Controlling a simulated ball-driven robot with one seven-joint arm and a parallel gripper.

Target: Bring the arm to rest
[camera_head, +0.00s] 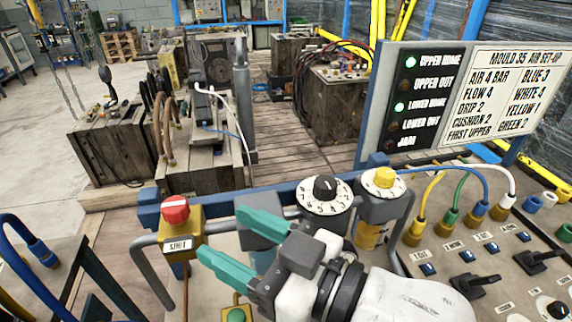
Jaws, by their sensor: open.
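My gripper (232,243) is in the lower middle of the head view. Its two teal fingers are spread apart with nothing between them, and they point left. My white and grey arm reaches in from the lower right. The fingers are over the control bench, close to a yellow box with a red knob (175,210) on its left. A black-knobbed dial (324,190) is just behind the gripper, and a yellow-knobbed dial (383,179) is to its right. I cannot tell whether the fingers touch anything.
A green button (236,314) sits below the fingers. Coloured hoses plug into a panel (480,262) with switches at right. A sign board with indicator lamps (408,100) stands behind it. Blue hose fittings (42,252) are at lower left. Wooden mould crates (110,145) stand beyond the bench.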

